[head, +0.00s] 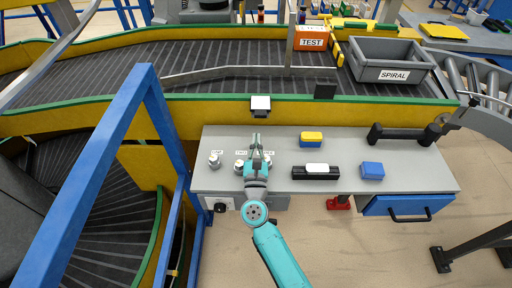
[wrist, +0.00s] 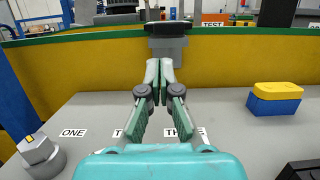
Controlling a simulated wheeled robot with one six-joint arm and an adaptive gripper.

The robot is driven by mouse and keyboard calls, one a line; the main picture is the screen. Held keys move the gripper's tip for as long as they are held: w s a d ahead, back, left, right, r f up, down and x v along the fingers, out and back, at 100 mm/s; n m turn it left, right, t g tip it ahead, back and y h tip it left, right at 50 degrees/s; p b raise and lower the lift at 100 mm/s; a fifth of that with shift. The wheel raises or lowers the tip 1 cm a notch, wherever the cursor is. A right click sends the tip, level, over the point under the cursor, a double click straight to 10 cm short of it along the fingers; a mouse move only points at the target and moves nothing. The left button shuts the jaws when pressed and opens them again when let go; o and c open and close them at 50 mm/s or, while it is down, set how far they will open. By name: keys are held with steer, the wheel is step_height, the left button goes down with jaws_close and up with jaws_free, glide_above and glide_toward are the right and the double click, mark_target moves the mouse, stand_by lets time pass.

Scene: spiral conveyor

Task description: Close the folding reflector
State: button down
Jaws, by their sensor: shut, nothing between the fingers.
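A small white plate on a dark mount (head: 260,103), which looks like the folding reflector, sits on the green-edged yellow conveyor wall behind the grey table. In the wrist view it shows as a grey and black block (wrist: 168,42), straight ahead and just above my fingertips, its lower part partly covered by them. I cannot tell how far its flap is folded. My gripper (head: 256,138) is over the back middle of the table, pointing at the wall, apart from the reflector as far as the head view shows. Its fingertips (wrist: 159,66) are together and empty.
Labelled knobs (head: 215,161) stand on the table at left, partly behind my gripper. A yellow-blue block (head: 311,139), a black-white device (head: 316,172), a blue block (head: 372,170) and a black handle (head: 405,134) lie to the right. A blue frame (head: 165,120) rises at left.

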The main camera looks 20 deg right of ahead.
mark_target(261, 106)
steer(key=shift+x, duration=2.65)
